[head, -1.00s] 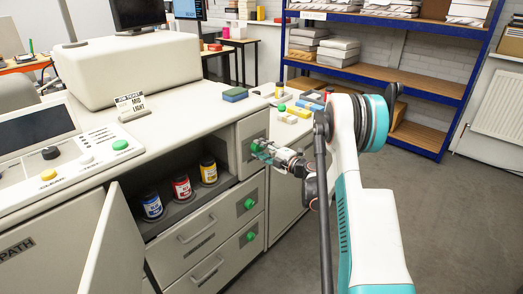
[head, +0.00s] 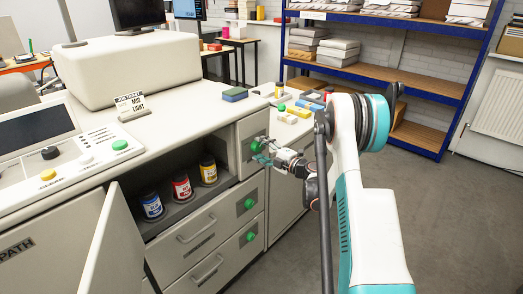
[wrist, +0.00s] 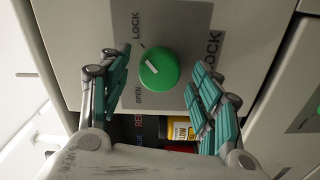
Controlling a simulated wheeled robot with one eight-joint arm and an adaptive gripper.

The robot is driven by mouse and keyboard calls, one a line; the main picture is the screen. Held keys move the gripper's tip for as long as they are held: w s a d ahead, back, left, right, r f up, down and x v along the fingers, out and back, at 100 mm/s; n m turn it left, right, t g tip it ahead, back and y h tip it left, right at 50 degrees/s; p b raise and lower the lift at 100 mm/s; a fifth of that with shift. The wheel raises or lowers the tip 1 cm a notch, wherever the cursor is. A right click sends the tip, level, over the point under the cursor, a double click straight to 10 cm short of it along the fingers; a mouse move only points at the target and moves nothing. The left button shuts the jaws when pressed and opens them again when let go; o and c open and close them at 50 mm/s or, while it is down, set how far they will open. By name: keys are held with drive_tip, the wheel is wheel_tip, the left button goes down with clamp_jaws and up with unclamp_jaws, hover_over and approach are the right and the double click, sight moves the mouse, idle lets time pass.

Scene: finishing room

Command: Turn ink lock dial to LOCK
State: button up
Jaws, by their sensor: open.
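The green ink lock dial (wrist: 159,68) sits on a grey panel in the wrist view, with a white mark lying diagonally on its face. The word LOCK is printed at its upper left and OPEN at its lower left. I cannot tell which end of the mark is the pointer. In the head view the dial (head: 257,144) is on the top right front of the cabinet, partly behind my gripper (head: 264,157). My gripper is open in the wrist view (wrist: 160,85), its teal fingers on either side of the dial, with gaps visible.
Two more green dials (head: 249,204) (head: 250,236) are on the drawers below. An open compartment holds blue, red and yellow ink jars (head: 208,170), and its door (head: 113,243) stands open at left. Grey floor (head: 450,220) is clear at right.

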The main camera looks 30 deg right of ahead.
drive_tip(key=v, duration=1.1)
drive_tip(key=shift+s, duration=0.35)
drive_tip(key=shift+d+r, duration=0.1)
